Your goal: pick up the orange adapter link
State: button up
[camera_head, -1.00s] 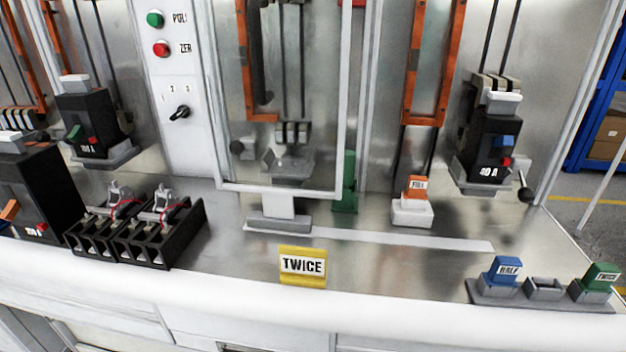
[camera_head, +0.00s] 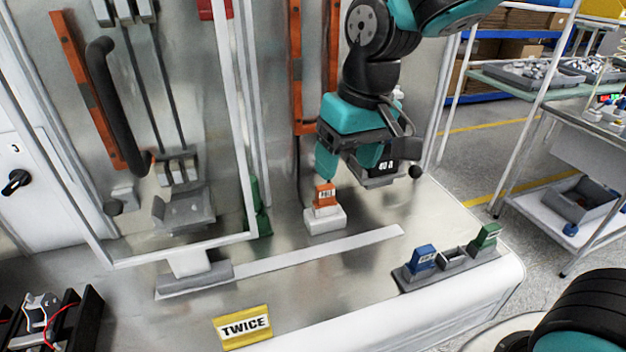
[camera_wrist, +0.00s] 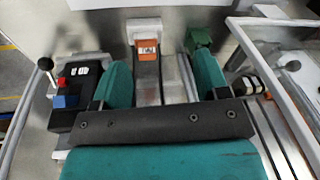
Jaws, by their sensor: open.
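The orange adapter link (camera_head: 325,196) stands upright in a white holder (camera_head: 325,221) on the metal bench top, with a white label on its front. It also shows in the wrist view (camera_wrist: 147,48), at the upper middle, beyond the fingertips and between their lines. My gripper (camera_head: 350,165) is teal and dark, open and empty, just above and slightly to the right of the link in the head view. In the wrist view its two teal fingers (camera_wrist: 163,82) are spread apart. Nothing is between them but background. I cannot tell the exact gap to the link.
A black breaker (camera_wrist: 72,97) with red and blue parts is left of my fingers in the wrist view. A green block (camera_head: 259,208) stands left of the link. A grey rack (camera_head: 450,265) holds blue and green links at front right. A clear framed door (camera_head: 240,130) is at left.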

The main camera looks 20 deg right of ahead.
aim_at(326, 187)
jog(key=w+d+r+m+h+p, duration=0.1)
jog(key=w+r+m+p, duration=0.15)
jog(key=w, duration=0.45)
jog(key=f, duration=0.3)
jog(key=w+f+p, duration=0.1)
jog(key=f, duration=0.3)
jog(key=f+p, duration=0.1)
jog(key=f, duration=0.2)
jog(key=shift+w+d+f, duration=0.1)
jog(key=shift+w+f, duration=0.25)
jog(key=shift+w, duration=0.05)
jog(key=shift+w+a+f+p, duration=0.15)
jog(key=shift+f+p, duration=0.35)
jog(key=shift+f, duration=0.5)
jog(key=shift+w+a+f+p, duration=0.1)
jog(key=shift+f+p, duration=0.4)
jog(key=shift+f, duration=0.45)
jog(key=shift+w+a+f+p, duration=0.15)
jog(key=shift+f+p, duration=0.35)
jog(key=shift+f, duration=0.5)
jog(key=shift+d, duration=0.1)
jog(key=c, duration=0.8)
jog(key=shift+r, duration=0.1)
